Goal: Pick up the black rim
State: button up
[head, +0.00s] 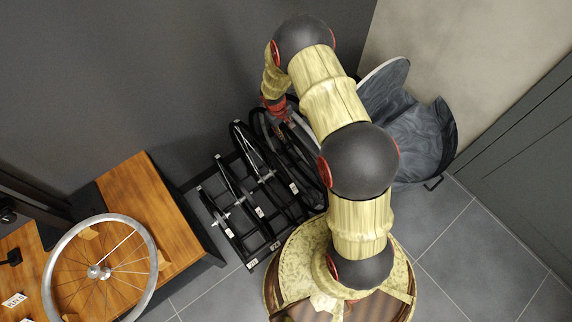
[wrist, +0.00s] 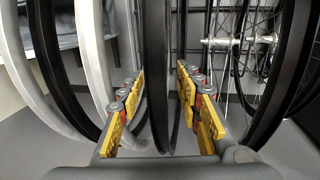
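A black rim (wrist: 155,60) stands upright in the middle of the wrist view, seen edge-on. My gripper (wrist: 160,95) is open, with one yellow-padded finger on each side of this rim and a visible gap on both sides. In the head view, several black rims (head: 303,160) stand in the black floor rack near the wall. My gripper (head: 277,106) reaches down at their upper end, and its fingertips are too small to make out there. My arm hides part of the rims and rack. I cannot tell which rim in the head view lies between the fingers.
Other rims, a white one (wrist: 92,60) and black ones, stand close on both sides in the wrist view. Spoked wheels (wrist: 240,42) are to the right. A wooden bench (head: 150,200) with a silver wheel (head: 153,262) is left; a dark bin (head: 440,135) is right.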

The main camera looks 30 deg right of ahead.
jog(key=shift+r, duration=0.1)
jog(key=shift+c, duration=0.2)
jog(key=c, duration=0.7)
jog(key=shift+w, duration=0.1)
grip_shut()
